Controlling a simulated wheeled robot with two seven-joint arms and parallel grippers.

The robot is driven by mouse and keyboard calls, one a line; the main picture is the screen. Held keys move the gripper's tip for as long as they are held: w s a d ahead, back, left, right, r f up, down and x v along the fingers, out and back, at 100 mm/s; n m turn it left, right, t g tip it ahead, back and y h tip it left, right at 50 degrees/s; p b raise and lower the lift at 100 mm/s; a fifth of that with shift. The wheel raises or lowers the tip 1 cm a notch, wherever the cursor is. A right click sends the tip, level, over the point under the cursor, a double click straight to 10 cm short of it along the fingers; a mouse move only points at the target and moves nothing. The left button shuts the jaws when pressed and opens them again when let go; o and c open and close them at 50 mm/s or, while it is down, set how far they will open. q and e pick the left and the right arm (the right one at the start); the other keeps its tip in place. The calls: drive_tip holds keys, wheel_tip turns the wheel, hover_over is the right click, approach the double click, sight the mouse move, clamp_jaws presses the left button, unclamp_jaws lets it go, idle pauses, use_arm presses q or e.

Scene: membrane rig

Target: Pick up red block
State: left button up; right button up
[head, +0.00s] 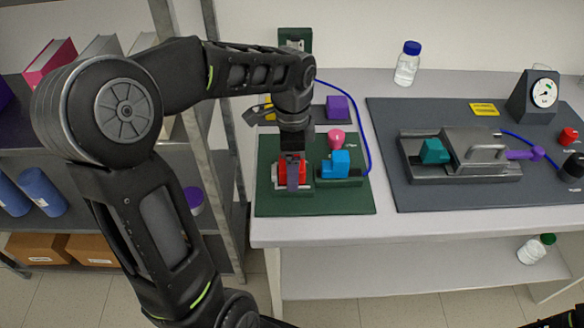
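The red block (282,187) sits in a grey metal holder on the dark green mat (320,206) near the table's left end. My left gripper (292,176) points straight down at it, with a finger in front of the block and covering its middle. Red shows on both sides of that finger. The far finger is hidden, so I cannot tell whether the gripper is closed on the block. My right gripper is not in view; only a bit of dark arm shows at the bottom right corner.
A blue block (340,163) in a similar holder stands close on the right, with a pink knob (336,139) behind it. A blue tube (366,130) curves past. A grey mat (400,196) with a metal rig (468,155) lies farther right. A shelf post (196,130) stands left.

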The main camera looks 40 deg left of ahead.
use_arm(q)
drive_tip(key=shift+c, duration=0.2)
drive_tip(key=c, duration=1.6)
drive_tip(key=shift+r, duration=0.15)
wheel_tip(320, 180, up, 10)
drive_tip(key=shift+f+b, duration=0.1)
drive_tip(key=shift+b, duration=0.25)
